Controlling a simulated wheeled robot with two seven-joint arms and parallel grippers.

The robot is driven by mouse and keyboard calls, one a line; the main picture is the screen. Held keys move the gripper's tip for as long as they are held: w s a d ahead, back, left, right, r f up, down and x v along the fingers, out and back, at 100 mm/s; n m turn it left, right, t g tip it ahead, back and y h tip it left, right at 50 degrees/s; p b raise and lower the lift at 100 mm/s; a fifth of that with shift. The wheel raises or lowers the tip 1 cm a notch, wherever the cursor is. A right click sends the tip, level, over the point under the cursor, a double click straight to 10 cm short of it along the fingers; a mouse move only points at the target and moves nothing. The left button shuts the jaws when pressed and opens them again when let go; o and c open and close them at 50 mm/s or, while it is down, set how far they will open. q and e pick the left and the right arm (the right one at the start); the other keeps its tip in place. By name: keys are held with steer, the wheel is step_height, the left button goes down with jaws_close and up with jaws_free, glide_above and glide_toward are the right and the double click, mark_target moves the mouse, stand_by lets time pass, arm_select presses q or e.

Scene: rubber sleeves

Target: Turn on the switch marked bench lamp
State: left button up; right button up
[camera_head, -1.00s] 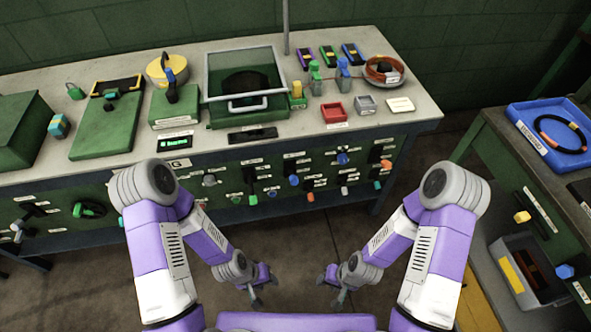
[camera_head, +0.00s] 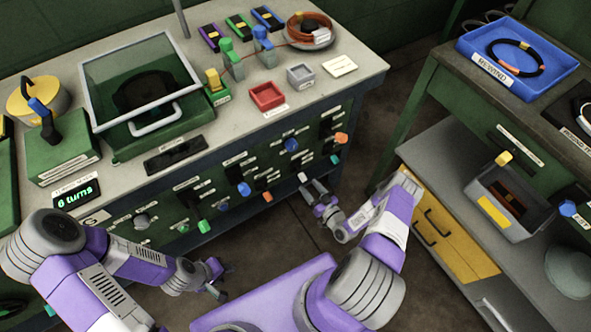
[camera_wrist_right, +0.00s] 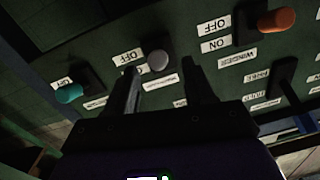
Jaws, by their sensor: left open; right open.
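The front panel (camera_head: 225,172) of the workbench carries several lever switches with coloured knobs and small labels. I cannot read a bench lamp label on any of them. My right gripper (camera_head: 311,188) is open and empty, close to the panel by a pale knob (camera_head: 302,177). In the right wrist view this grey-white knob (camera_wrist_right: 158,60) shows between the two open fingers, apparently beyond their tips; contact cannot be told. An OFF label sits beside it; the other labels near it are partly hidden by the fingers. My left gripper (camera_head: 218,282) is open and empty, low in front of the panel.
An orange knob (camera_wrist_right: 276,20) with OFF, ON and WINDER labels and a teal knob (camera_wrist_right: 69,93) flank the pale one. A side bench with a blue tray (camera_head: 541,85) and a yellow cabinet (camera_head: 455,245) stands right. Floor between benches is clear.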

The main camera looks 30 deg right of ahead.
mark_target(302, 176)
steer(key=w, duration=0.2)
steer(key=w+b, duration=0.1)
steer(key=w, duration=0.2)
steer(key=w+b, duration=0.1)
steer(key=w, duration=0.1)
steer(key=shift+w+a, duration=0.3)
steer(key=shift+a, duration=0.05)
jaws_close()
